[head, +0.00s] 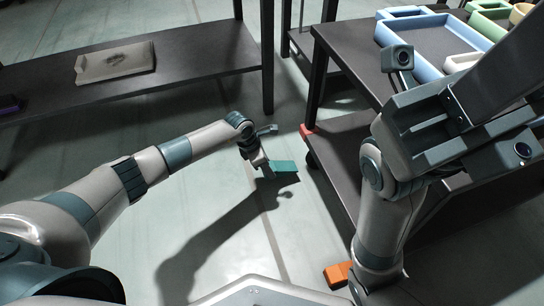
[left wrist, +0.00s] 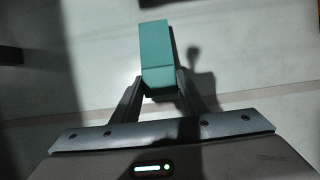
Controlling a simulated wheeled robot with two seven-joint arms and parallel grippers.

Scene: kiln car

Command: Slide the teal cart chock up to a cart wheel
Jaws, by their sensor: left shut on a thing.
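The teal chock (head: 285,166) lies on the floor to the left of the dark cart (head: 340,136), a short gap from the cart's near-left wheel (head: 311,158). My left gripper (head: 264,170) is low over the floor and shut on the chock's left end. In the left wrist view the chock (left wrist: 155,48) sticks out ahead from between the two fingers (left wrist: 158,84). No wheel shows in that view. My right gripper (head: 425,128) is raised in front of the cart; its fingers cannot be made out.
An orange block (head: 338,274) lies on the floor by the cart's near side. A red piece (head: 307,130) sits at the cart's lower corner. A blue tray (head: 428,62) stands on the cart top. A dark table (head: 190,62) is at the back left.

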